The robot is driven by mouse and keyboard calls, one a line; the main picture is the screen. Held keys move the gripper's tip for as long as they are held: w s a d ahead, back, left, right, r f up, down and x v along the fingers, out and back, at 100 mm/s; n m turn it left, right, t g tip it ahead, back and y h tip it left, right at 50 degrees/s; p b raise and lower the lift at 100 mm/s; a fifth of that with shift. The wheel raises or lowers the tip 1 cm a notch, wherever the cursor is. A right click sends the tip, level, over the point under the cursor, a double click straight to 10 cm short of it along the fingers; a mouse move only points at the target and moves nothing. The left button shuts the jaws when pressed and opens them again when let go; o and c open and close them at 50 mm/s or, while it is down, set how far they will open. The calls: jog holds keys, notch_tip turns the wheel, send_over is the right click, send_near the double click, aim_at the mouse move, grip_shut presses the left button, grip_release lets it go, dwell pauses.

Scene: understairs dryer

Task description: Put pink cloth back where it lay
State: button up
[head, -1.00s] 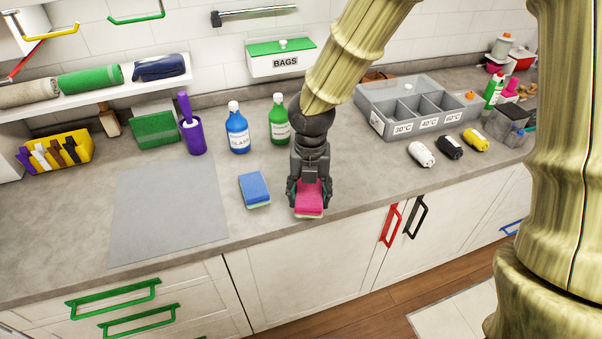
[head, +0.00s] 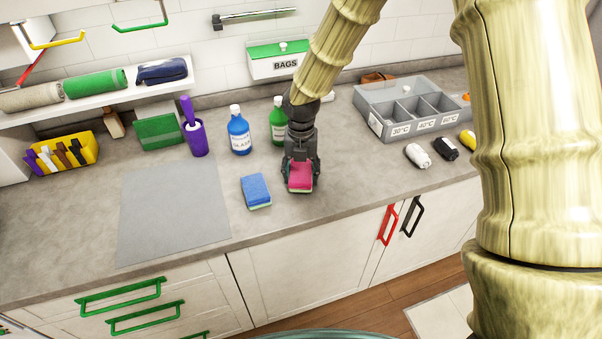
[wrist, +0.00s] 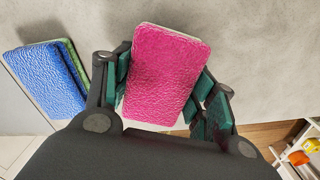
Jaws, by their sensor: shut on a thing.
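The pink cloth (head: 300,177) is a small block-like pad with a pale underside, at the front part of the counter. My gripper (head: 301,172) points down over it and is shut on it. In the wrist view the pink cloth (wrist: 165,75) sits between the two green-padded fingers (wrist: 163,88), slightly tilted. I cannot tell whether its underside touches the counter. A blue sponge (head: 256,191) lies just to its left, apart from it; it also shows at the left of the wrist view (wrist: 48,78).
A grey mat (head: 173,211) lies left of the blue sponge. Blue (head: 239,131) and green (head: 278,121) bottles stand behind, close to my gripper. A grey sorting tray (head: 412,108) and rolled cloths (head: 417,155) are to the right.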

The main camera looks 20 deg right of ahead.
aim_at(301, 170)
jog(key=shift+f, duration=0.7)
jog(key=shift+f, duration=0.1)
jog(key=o, duration=1.2)
jog(key=shift+c, duration=0.2)
notch_tip(301, 170, up, 12)
jog(key=shift+r+b, duration=0.1)
jog(key=shift+b, duration=1.15)
jog(key=shift+r, duration=0.1)
